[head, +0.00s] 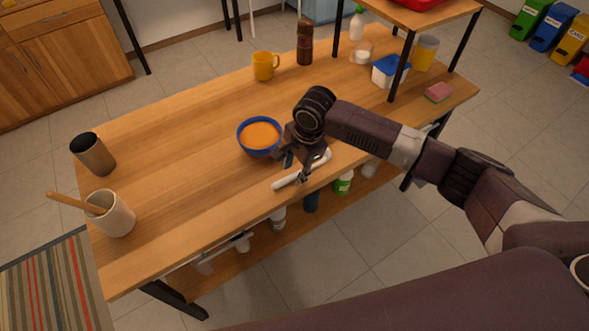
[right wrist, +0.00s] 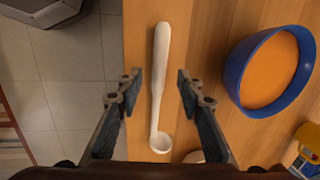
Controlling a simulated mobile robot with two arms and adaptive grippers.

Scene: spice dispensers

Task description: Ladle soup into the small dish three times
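The white ladle (head: 286,184) lies on the wooden table near its front edge. In the right wrist view the ladle (right wrist: 160,75) has its cup at the bottom. My right gripper (head: 296,168) is directly over the ladle handle. In the right wrist view its fingers (right wrist: 160,85) are open, one on each side of the handle, without visible contact. The blue bowl (head: 260,137) of orange soup stands just behind the gripper; it is at the right in the wrist view (right wrist: 236,75). A pale rim (right wrist: 194,156) beside the ladle cup may be the small dish, mostly hidden. My left gripper is out of view.
A white crock (head: 116,216) with a wooden spoon and a dark tumbler (head: 94,156) stand at the left. A yellow mug (head: 264,67) and brown mill (head: 305,44) stand at the back. A raised shelf (head: 420,14) stands at the right. The table's left-middle is clear.

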